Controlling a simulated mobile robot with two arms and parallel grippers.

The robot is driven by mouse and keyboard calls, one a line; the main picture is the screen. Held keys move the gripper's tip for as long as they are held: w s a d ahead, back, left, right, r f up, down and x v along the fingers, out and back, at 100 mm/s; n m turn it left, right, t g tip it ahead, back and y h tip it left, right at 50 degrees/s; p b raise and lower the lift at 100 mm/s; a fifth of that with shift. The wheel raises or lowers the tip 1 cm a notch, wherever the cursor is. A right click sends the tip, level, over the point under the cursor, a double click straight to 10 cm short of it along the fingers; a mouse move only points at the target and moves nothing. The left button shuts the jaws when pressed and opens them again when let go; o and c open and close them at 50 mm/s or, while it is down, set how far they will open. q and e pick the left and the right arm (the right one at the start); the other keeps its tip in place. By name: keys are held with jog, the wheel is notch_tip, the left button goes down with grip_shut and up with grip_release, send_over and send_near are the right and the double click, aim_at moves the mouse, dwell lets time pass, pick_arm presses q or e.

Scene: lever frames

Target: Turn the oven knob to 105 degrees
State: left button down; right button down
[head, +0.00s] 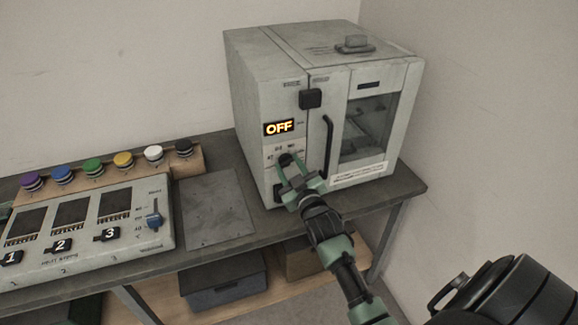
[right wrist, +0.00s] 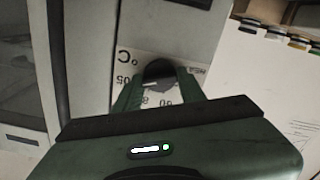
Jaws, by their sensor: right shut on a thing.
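The grey oven (head: 262,97) stands on the bench, with a display (head: 279,127) that reads OFF. Its dark round knob (head: 286,159) sits on a pale dial plate below the display. My right gripper (head: 290,166) reaches the oven front and is shut on the knob. In the right wrist view the knob (right wrist: 158,70) lies between the two green fingers (right wrist: 158,88). A white mark shows on the knob, and dial numbers and a °C sign show around it, partly covered by the fingers. My left gripper is not in view.
A black door handle (head: 327,146) stands out just right of the knob. A dark square button (head: 311,98) is above. A bare metal plate (head: 214,209) lies between.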

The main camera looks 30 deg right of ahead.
jog(key=shift+f, duration=0.15)
jog(key=c, duration=0.8)
grip_release()
jog(key=shift+c, duration=0.2)
jog(key=shift+s, duration=0.1)
jog(key=b+v, duration=0.1)
jog(key=v, duration=0.6)
jog(key=shift+s+b, duration=0.35)
jog(key=shift+a, duration=0.1)
